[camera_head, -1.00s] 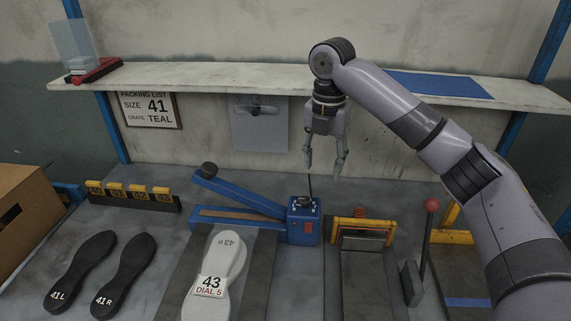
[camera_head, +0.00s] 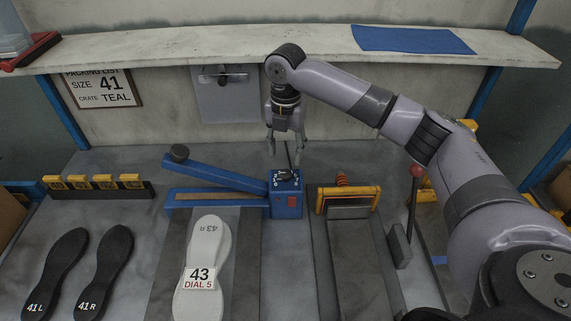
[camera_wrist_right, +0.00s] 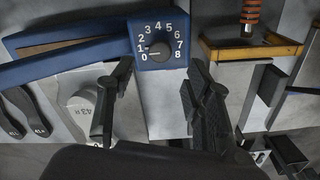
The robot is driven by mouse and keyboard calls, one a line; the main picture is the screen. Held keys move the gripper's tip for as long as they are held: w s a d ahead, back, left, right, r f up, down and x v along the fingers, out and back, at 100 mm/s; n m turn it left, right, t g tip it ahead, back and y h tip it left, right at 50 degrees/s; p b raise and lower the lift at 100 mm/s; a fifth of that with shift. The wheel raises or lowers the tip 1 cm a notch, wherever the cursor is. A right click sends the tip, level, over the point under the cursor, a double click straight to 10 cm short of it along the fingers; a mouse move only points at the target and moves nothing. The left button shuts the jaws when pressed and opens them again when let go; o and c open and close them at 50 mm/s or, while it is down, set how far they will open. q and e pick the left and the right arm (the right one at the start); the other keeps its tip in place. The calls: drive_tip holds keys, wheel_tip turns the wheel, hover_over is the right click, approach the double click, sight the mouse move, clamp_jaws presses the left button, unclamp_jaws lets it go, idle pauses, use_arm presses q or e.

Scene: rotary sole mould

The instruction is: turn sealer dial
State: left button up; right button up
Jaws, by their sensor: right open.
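The blue sealer (camera_head: 217,198) stands on the bench with its arm raised. Its control box (camera_head: 285,203) carries a black dial (camera_head: 286,175) on top. In the wrist view the dial knob (camera_wrist_right: 160,52) sits inside a white scale from 0 to 8; its mark seems to point left, near 0. My right gripper (camera_head: 285,152) is open and empty, pointing down just above the dial. In the wrist view my right gripper (camera_wrist_right: 160,70) has one finger on each side of the knob, apart from it. A white sole (camera_head: 204,250) bears a card reading 43, DIAL 5. My left gripper is out of view.
Black soles marked 41 L (camera_head: 55,270) and 41 R (camera_head: 105,270) lie at left. A yellow-framed station (camera_head: 348,200) and a red-knobbed lever (camera_head: 416,175) stand right of the sealer. A shelf (camera_head: 220,48) runs above; a packing list (camera_head: 103,88) reads size 41, teal.

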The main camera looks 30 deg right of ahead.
sight(286, 172)
wheel_tip(286, 172, down, 5)
drive_tip(key=shift+s+f+p, duration=0.1)
drive_tip(key=shift+f+p, duration=0.1)
drive_tip(key=shift+p, duration=0.25)
drive_tip(key=shift+f, duration=0.55)
clamp_jaws()
drive_tip(key=shift+r, duration=0.1)
